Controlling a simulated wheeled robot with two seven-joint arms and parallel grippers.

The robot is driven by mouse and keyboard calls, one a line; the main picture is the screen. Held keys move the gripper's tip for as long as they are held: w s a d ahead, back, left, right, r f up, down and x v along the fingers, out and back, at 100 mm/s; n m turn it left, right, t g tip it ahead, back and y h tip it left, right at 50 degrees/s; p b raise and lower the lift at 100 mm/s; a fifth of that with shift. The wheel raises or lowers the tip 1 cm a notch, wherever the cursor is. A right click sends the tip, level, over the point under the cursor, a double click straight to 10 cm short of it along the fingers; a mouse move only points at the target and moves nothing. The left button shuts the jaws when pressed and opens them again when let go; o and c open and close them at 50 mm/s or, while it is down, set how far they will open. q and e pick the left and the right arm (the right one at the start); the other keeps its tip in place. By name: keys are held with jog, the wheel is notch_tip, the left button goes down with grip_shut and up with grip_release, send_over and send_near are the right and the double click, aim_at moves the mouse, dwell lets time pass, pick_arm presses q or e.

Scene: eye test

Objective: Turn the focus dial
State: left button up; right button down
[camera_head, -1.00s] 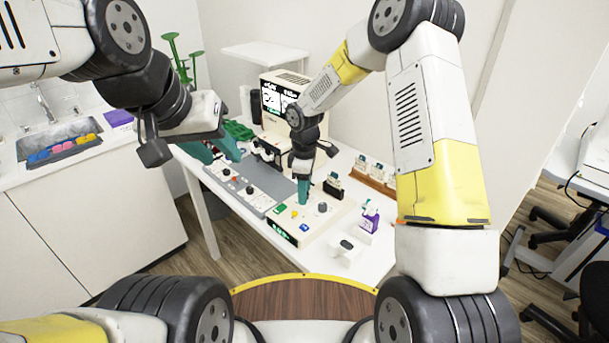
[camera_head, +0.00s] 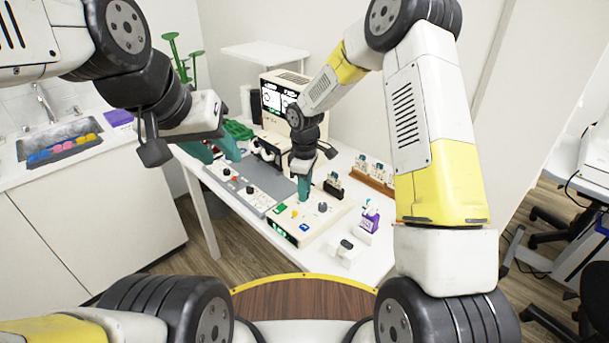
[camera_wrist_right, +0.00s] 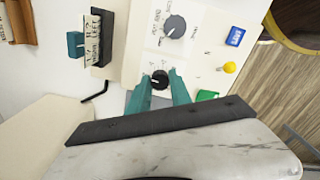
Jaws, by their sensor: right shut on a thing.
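The cream control box (camera_head: 325,226) stands at the front of the white table. A small black dial (camera_wrist_right: 159,79) with a white mark sits on its top face. A larger dark grey dial (camera_wrist_right: 175,26) sits farther along, and also shows in the head view (camera_head: 323,207). I cannot read which label says focus. My right gripper (camera_wrist_right: 162,80) points down with its teal fingers on either side of the small dial, shut on it. In the head view the right gripper (camera_head: 304,200) hides that dial. My left gripper (camera_head: 213,150) is open and empty, above the table's left side.
Near the dials are a yellow button (camera_wrist_right: 229,67), a blue button (camera_wrist_right: 235,36) and a green button (camera_wrist_right: 207,95). A black labelled holder (camera_wrist_right: 99,37) stands beside the box.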

jog(key=m, duration=0.4)
jog(key=shift+m, duration=1.5)
jog(key=c, duration=1.2)
grip_release()
jog(key=shift+o, duration=0.2)
notch_tip(320, 180, up, 8)
jog(key=shift+f, duration=0.1)
